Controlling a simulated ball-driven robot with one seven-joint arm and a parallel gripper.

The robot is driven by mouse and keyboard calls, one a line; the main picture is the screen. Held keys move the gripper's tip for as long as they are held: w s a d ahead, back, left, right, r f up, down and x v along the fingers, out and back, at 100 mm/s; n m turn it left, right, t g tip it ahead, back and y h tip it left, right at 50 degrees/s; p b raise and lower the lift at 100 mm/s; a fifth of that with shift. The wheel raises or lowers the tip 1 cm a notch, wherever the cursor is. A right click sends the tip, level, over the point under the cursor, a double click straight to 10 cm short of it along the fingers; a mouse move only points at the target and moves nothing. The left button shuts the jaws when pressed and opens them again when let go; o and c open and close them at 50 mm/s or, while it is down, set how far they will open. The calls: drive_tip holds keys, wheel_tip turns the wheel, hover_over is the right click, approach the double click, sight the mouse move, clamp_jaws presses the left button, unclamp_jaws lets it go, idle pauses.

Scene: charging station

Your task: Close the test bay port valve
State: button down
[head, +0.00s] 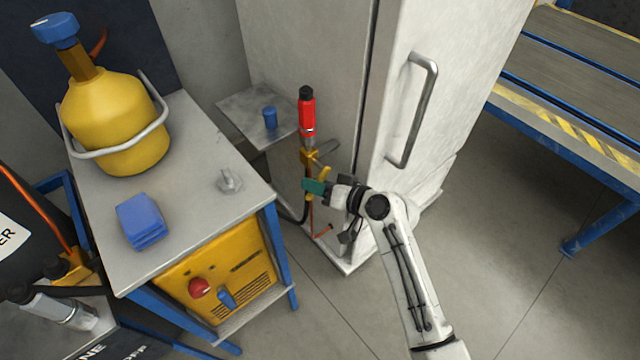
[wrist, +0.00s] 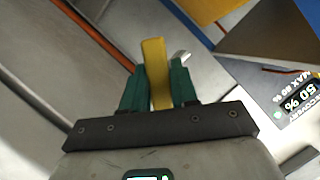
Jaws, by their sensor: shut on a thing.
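The port valve (head: 308,160) is a brass fitting on the side of the white cabinet, below a red cylindrical coupling with a black top (head: 307,110). Its yellow lever (head: 323,173) shows beside my gripper in the head view. In the wrist view the yellow lever (wrist: 155,72) stands between my two green fingers. My gripper (wrist: 158,85) is shut on the lever; it also shows at the valve in the head view (head: 315,187). My fingers and wrist hide part of the lever and the lower valve in the head view.
The white cabinet (head: 300,40) with a long door handle (head: 415,110) stands close to my arm. A grey-topped cart (head: 190,150) on the left carries a yellow canister (head: 110,120) and blue block (head: 142,220).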

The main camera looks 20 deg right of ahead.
drive_tip(key=m+y, duration=0.1)
drive_tip(key=a+r+m+y, duration=0.1)
drive_tip(key=m, duration=0.1)
drive_tip(key=shift+s+r, duration=0.1)
drive_tip(key=shift+s, duration=0.1)
drive_tip(key=m, duration=0.1)
drive_tip(key=r+m+y, duration=0.1)
drive_tip(key=m, duration=0.1)
drive_tip(key=shift+a+t+b, duration=0.2)
drive_tip(key=shift+t+b, duration=0.1)
drive_tip(key=shift+b, duration=0.1)
drive_tip(key=shift+s+r+m+t+y, duration=0.1)
drive_tip(key=shift+r+m+t+y, duration=0.35)
drive_tip(key=shift+m, duration=0.65)
drive_tip(key=c, duration=1)
unclamp_jaws()
drive_tip(key=shift+r, duration=0.1)
drive_tip(key=shift+o, duration=0.2)
drive_tip(key=v, duration=1)
drive_tip(key=shift+s+d, duration=0.3)
